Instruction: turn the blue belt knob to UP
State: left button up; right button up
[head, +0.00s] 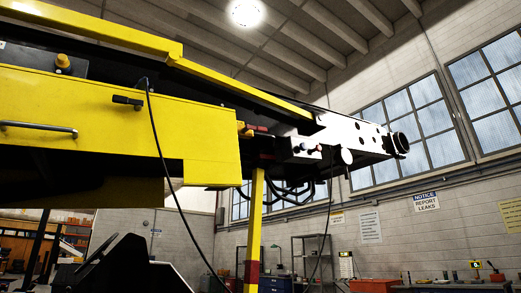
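A small control box (306,149) sits on the side of the belt loader (120,118), below the white front end of the boom. Small knobs stick out of it. One (297,150) looks bluish and another (318,148) looks reddish. They are too small and dark for me to read any labels or tell which way the bluish one points. Neither of my grippers is in view.
The yellow boom slants across the upper left. A yellow post (254,225) stands below the box, with dark cables hanging nearby. A dark steering wheel (97,252) shows at lower left. Shelving (310,262) and a red bin (374,285) stand by the back wall.

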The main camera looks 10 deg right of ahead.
aim_at(303, 145)
jog(key=i+l+u, duration=0.15)
jog(key=l+u, duration=0.2)
jog(key=i+l+u, duration=0.1)
jog(key=l+u, duration=0.6)
jog(key=l, duration=0.2)
